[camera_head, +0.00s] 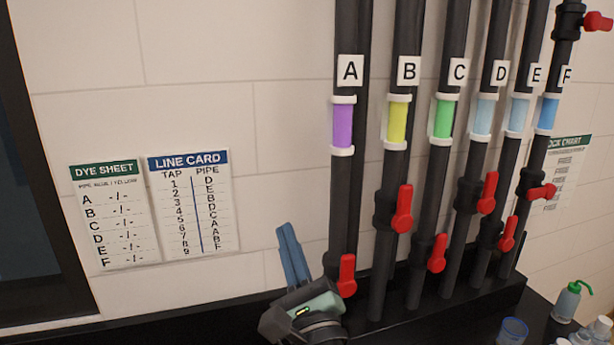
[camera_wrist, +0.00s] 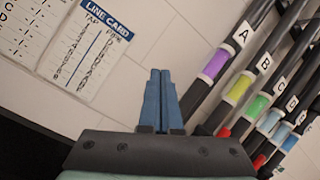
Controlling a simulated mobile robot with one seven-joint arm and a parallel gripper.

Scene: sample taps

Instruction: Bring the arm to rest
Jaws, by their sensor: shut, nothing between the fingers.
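My gripper (camera_head: 289,247) shows at the bottom centre of the head view, its blue fingers pointing up in front of the tiled wall. In the wrist view my gripper (camera_wrist: 160,74) has its two blue fingers side by side, shut and empty. It is left of pipe A (camera_head: 346,210), near that pipe's red tap handle (camera_head: 347,276). I cannot tell the exact gap between my arm and that handle. In the wrist view pipe A (camera_wrist: 197,97) is right of the fingers and apart from them in the picture.
Several dark pipes with coloured sight tubes and red handles stand right of pipe A. A dye sheet (camera_head: 113,215) and a line card (camera_head: 192,204) hang on the left wall. A green-topped bottle (camera_head: 567,303) and a blue cup (camera_head: 512,331) stand lower right. The wall before the fingers is bare.

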